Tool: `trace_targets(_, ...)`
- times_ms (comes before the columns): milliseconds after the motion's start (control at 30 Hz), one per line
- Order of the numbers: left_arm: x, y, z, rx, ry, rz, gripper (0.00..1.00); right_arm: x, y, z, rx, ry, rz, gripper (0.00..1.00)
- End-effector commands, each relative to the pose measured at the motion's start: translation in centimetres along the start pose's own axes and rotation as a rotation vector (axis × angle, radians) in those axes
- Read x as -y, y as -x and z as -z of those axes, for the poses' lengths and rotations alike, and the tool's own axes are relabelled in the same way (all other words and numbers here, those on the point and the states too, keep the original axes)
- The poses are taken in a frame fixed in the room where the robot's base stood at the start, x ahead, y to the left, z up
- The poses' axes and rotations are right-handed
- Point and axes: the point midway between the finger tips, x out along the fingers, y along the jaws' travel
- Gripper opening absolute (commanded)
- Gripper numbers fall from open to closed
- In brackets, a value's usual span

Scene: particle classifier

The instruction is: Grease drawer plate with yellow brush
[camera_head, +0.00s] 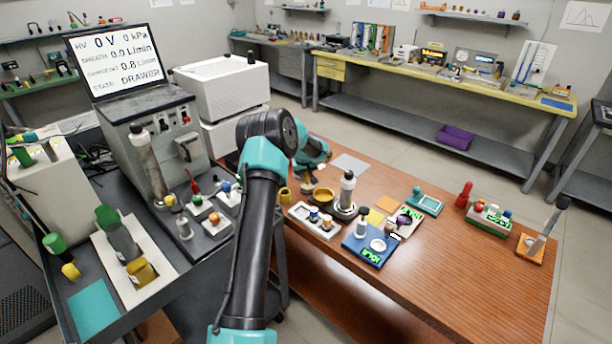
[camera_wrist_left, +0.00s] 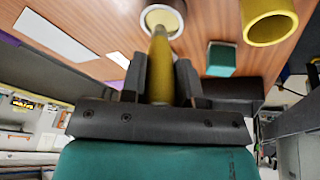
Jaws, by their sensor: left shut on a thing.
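My left gripper (camera_head: 308,183) is over the back left part of the wooden table, partly hidden by its arm. In the left wrist view it is shut on the yellow brush (camera_wrist_left: 160,65), whose far end overlaps a small round dish (camera_wrist_left: 163,10) with a pale rim. I cannot tell whether they touch. A yellow cup (camera_wrist_left: 270,25) stands to the right of the brush in that view. In the head view a yellow bowl (camera_head: 323,196) is just right of the gripper. I cannot tell which thing is the drawer plate. My right gripper is not in view.
A grey cabinet (camera_head: 150,140) has a screen (camera_head: 118,60) reading "DRAWER". A white multi-hole tray (camera_head: 300,214), a blue board (camera_head: 362,258) and small tools are on the table (camera_head: 480,290). A pale flat sheet (camera_head: 350,163) lies behind. The table's right front is mostly clear.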

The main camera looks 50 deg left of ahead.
Motion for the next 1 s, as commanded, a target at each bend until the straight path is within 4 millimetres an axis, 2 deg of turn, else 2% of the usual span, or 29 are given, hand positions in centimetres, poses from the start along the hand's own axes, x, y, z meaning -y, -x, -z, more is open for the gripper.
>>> trace_targets(800, -0.7, 4.9, 1.7, -0.002, 0.000, -0.002, 0.05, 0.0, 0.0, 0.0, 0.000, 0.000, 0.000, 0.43)
trace_targets(1000, -0.8, 5.5, 1.9, -0.001, 0.000, -0.001, 0.05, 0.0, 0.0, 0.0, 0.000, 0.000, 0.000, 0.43)
